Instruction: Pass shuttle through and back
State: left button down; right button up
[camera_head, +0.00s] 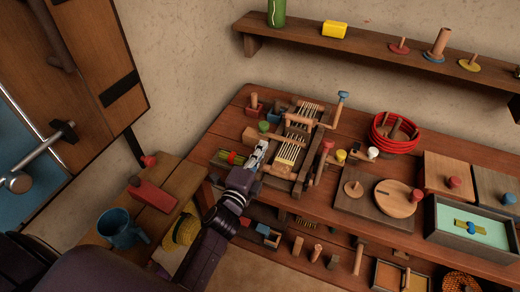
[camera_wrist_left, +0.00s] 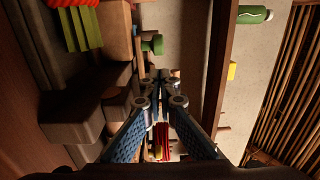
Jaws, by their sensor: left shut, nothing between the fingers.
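My left gripper (camera_head: 263,146) is at the loom's left side, shut and empty. In the left wrist view its fingertips (camera_wrist_left: 165,76) meet, with wooden parts around them. I cannot pick out the shuttle for certain; it may be hidden by the gripper or among the wooden parts. My right gripper is not in view.
A crank with a blue knob (camera_head: 343,96) rises at the loom's right. A blue mug (camera_head: 121,228) stands lower left.

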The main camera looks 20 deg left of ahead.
aim_at(268, 136)
pick_arm(q)
jog(key=w, duration=0.6)
jog(key=shift+w, duration=0.15)
jog(key=a, duration=0.6)
jog(key=shift+w+a+p, duration=0.1)
jog(key=shift+a+p, duration=0.3)
jog(key=shift+d, duration=0.1)
